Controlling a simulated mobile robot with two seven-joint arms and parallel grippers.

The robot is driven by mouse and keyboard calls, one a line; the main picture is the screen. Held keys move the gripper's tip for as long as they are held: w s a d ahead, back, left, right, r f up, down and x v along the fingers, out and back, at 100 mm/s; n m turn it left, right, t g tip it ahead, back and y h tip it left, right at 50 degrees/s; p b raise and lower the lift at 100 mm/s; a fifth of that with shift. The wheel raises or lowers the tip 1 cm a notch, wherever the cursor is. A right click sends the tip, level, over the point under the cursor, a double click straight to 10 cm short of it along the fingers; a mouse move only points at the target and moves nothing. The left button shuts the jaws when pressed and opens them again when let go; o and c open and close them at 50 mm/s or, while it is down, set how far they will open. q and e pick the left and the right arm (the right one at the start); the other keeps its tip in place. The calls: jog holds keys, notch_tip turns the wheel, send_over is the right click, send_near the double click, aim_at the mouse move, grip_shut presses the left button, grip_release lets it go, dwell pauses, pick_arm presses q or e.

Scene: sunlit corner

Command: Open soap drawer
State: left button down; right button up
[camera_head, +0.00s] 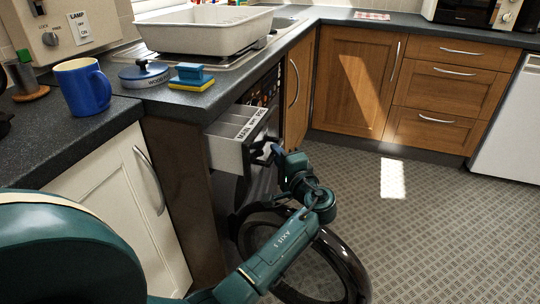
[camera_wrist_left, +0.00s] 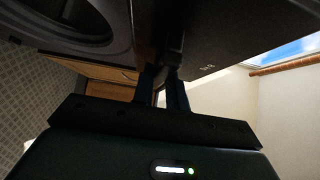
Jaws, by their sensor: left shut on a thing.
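The soap drawer (camera_head: 228,146) is a white tray with compartments and printed lettering. It stands pulled out from the dark washing machine below the worktop, at the middle of the head view. Its dark front faces right. My left gripper (camera_head: 268,153) is at this front, shut on its dark handle. In the wrist view the two fingers of my left gripper (camera_wrist_left: 164,92) stand either side of a dark piece, the handle (camera_wrist_left: 173,60). The fingertips are partly hidden in shadow. My right gripper is not in view.
A round dark ring, seemingly the washer door (camera_head: 345,262), stands out below the drawer, close to my left arm. A blue mug (camera_head: 84,88), a lidded pot (camera_head: 143,75) and a sponge (camera_head: 191,77) stand on the worktop. The patterned floor (camera_head: 440,220) at right is clear.

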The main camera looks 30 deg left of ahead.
pick_arm(q)
jog(key=d, duration=0.2)
jog(key=w+d+b, duration=0.1)
jog(key=d, duration=0.2)
jog(key=shift+w+d, duration=0.1)
jog(key=shift+w, duration=0.05)
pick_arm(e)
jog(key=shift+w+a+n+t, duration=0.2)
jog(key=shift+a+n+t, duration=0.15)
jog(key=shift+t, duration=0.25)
pick_arm(q)
jog(key=c, duration=1.4)
grip_release()
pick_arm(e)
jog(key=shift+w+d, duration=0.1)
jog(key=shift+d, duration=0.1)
